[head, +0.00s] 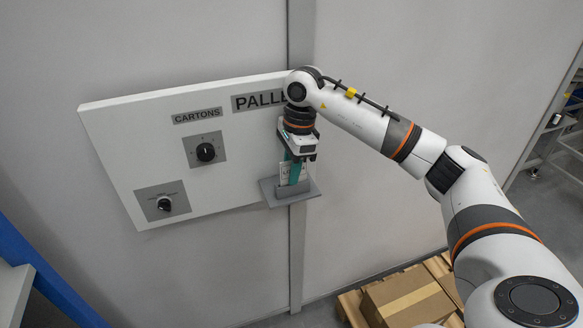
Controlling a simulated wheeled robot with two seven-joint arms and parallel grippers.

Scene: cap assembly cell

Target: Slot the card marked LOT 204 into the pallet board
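The pallet board is a white wall panel (130,130) with a sign reading "PALLE", its end hidden behind my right arm. A grey card holder with a ledge (271,192) sits at the panel's lower right. A small pale card (284,172) stands upright at the holder, its lower edge at or in the slot; I cannot tell how deep. Its print is too small to read. My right gripper (294,166) points down from above, with teal fingers shut on the card and covering part of it. My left gripper is not in view.
The panel also carries a "CARTONS" sign (197,116) and two rotary knobs, one upper (206,152) and one lower (164,203). A cardboard box (405,300) lies on a wooden pallet below. A blue beam (45,272) stands at lower left, and shelving at far right.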

